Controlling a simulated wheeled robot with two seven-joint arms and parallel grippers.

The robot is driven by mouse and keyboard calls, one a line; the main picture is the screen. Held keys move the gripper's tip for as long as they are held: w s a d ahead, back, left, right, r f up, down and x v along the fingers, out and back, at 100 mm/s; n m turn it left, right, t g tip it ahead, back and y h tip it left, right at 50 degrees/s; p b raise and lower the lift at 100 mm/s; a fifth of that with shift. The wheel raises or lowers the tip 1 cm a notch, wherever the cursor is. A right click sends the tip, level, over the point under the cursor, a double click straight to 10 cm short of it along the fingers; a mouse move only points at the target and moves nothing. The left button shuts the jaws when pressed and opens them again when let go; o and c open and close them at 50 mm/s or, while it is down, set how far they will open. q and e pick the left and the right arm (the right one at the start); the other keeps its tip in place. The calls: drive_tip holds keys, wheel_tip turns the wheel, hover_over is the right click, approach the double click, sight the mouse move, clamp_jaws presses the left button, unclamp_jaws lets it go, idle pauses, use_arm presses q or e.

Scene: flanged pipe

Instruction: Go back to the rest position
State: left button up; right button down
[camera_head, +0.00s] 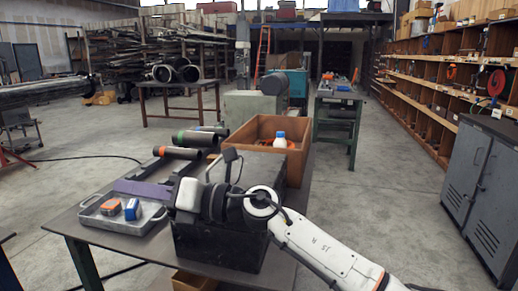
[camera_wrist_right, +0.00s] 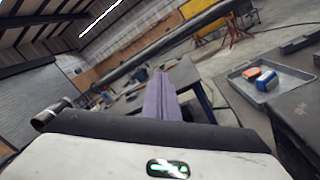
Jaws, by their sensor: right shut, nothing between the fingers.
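My right arm comes in from the lower right in the head view. My right gripper (camera_head: 118,184) points left, with its purple fingers together and nothing between them. It appears over the table near the back edge of a grey tray. The shut fingers also show in the right wrist view (camera_wrist_right: 158,76). Several dark pipes lie on the table behind the gripper, one with an orange end (camera_head: 178,153) and one with a green end (camera_head: 195,138). My left gripper is not in view.
The grey tray (camera_head: 88,217) holds an orange block (camera_head: 111,207) and a blue block (camera_head: 132,209). A dark block (camera_head: 222,246) stands below my arm. A wooden box (camera_head: 297,165) with a white bottle (camera_head: 279,140) stands behind. Open floor lies left and right of the table.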

drive_tip(key=s+d+f+m+t+h, duration=0.1)
drive_tip(key=d+f+m+t+h, duration=0.45)
drive_tip(key=d+f+m, duration=0.85)
drive_tip(key=s+d+f+m+t+h, duration=0.1)
drive_tip(key=d+f+m+t+h, duration=0.7)
drive_tip(key=f+m, duration=0.9)
drive_tip(key=s+d+f+m+g+h, duration=0.1)
drive_tip(key=s+d+f+m+g, duration=0.3)
drive_tip(key=s+d+f, duration=0.5)
drive_tip(key=s+d+f+m+g+h, duration=0.1)
drive_tip(key=s+d+f+m+g, duration=0.3)
drive_tip(key=s, duration=1.1)
drive_tip(key=d+f+m, duration=0.3)
drive_tip(key=d+f, duration=0.1)
drive_tip(key=f, duration=0.2)
drive_tip(key=shift+s+d+f, duration=0.15)
drive_tip(key=shift+d, duration=0.25)
